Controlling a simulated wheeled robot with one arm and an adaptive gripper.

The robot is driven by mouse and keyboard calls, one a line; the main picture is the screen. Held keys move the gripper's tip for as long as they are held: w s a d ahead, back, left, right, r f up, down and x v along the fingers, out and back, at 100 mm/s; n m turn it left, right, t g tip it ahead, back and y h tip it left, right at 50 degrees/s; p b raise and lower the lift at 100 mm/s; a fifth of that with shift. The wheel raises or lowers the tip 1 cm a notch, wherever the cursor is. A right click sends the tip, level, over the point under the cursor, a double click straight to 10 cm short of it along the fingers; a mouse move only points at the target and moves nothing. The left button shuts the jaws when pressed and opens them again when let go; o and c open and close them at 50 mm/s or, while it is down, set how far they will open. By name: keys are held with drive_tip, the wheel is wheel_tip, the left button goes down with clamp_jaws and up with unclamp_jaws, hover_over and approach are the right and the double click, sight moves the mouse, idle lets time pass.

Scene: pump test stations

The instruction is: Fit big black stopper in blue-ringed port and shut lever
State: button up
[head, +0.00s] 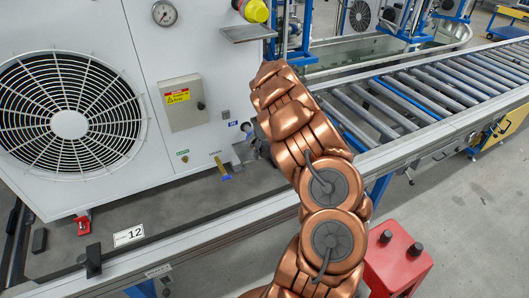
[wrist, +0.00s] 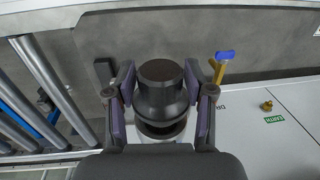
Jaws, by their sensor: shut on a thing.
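In the wrist view, my gripper (wrist: 160,92) is shut on the big black stopper (wrist: 160,70), with a finger pad on each side. The stopper has a round flat end and a wider collar, and a pale round part shows just behind it. I cannot tell whether the stopper is in a port. No blue ring is visible; my gripper and the stopper may hide it. A lever with a blue tip (wrist: 225,56) on a yellow stem sticks out from the white panel beside the right finger. The lever also shows in the head view (head: 226,177), left of my gripper, which my arm mostly hides.
A red stand (head: 398,262) with two black knobs or stoppers is right of my arm. The white machine (head: 210,50) with a fan stands on a grey board (head: 170,222). A roller conveyor (head: 430,90) runs to the right. A small brass fitting (wrist: 267,106) sits near the EARTH label.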

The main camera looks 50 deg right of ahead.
drive_tip(key=shift+w+d, duration=0.2)
drive_tip(key=shift+w, duration=0.35)
drive_tip(key=shift+w+d, duration=0.15)
drive_tip(key=shift+w, duration=0.4)
idle(1.2)
drive_tip(key=shift+w+d+r, duration=0.2)
drive_tip(key=shift+w+r, duration=0.1)
drive_tip(key=shift+w, duration=0.05)
idle(0.9)
drive_tip(key=o, duration=1.1)
drive_tip(key=shift+c, duration=0.2)
drive_tip(key=shift+r, duration=0.15)
drive_tip(key=r, duration=0.7)
drive_tip(key=s+d+r, duration=0.1)
drive_tip(key=r, duration=0.3)
drive_tip(key=shift+d, duration=0.1)
drive_tip(key=shift+s, duration=0.1)
